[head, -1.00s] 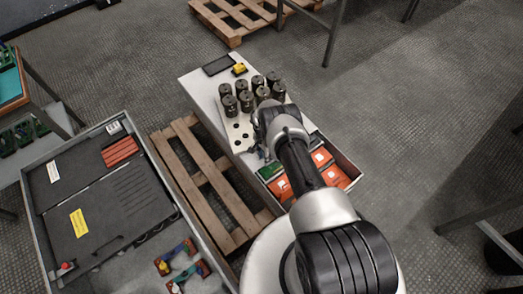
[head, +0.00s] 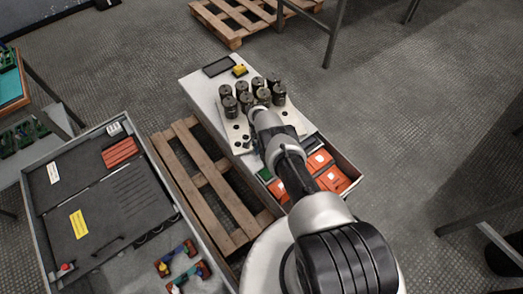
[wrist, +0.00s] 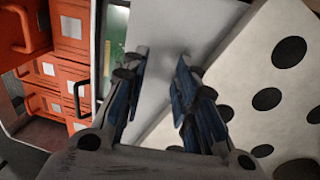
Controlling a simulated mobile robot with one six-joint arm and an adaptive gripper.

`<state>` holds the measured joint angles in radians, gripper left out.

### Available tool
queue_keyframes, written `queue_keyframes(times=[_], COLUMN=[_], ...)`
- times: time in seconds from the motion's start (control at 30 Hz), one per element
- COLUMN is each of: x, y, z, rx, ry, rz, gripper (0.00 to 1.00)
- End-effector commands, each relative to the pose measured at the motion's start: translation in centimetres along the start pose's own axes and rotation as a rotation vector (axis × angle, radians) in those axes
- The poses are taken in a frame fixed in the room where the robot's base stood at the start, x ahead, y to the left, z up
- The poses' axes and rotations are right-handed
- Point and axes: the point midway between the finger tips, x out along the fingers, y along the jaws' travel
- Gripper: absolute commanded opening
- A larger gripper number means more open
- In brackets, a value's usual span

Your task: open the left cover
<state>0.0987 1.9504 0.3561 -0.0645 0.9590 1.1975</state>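In the head view, a grey open-topped cabinet (head: 33,207) at the lower left holds dark grey covers. One cover (head: 103,212) carries a yellow label, slots and a black bar handle (head: 107,247). A second dark panel (head: 72,172) behind it has a white label. Both lie flat; I cannot tell which is the left cover. My gripper (wrist: 162,60) is open and empty in the wrist view, its blue-black fingers apart above a plain grey surface. It is over the bench, well right of the cabinet; my arm mostly hides it in the head view.
The grey bench (head: 205,88) carries several dark cylinders (head: 262,95) on a white holed plate (wrist: 250,85). Orange boxes (wrist: 75,62) lie in its open end, beside a green board (wrist: 118,45). A wooden pallet (head: 212,180) separates bench and cabinet. Coloured clamp-like parts (head: 178,255) lie in the cabinet.

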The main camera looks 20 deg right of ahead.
Motion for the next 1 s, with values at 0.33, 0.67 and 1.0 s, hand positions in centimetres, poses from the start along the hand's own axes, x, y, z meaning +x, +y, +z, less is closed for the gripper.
queue_keyframes(times=[0.33,0.67,1.0], x=[-2.0,-6.0,-8.0], y=[-0.2,-0.1,0.0], z=[-0.1,0.0,0.0], rx=[0.000,-0.001,0.000], ry=[0.001,0.001,0.000], rz=[-0.002,-0.002,0.000], gripper=[0.27,0.27,0.27])
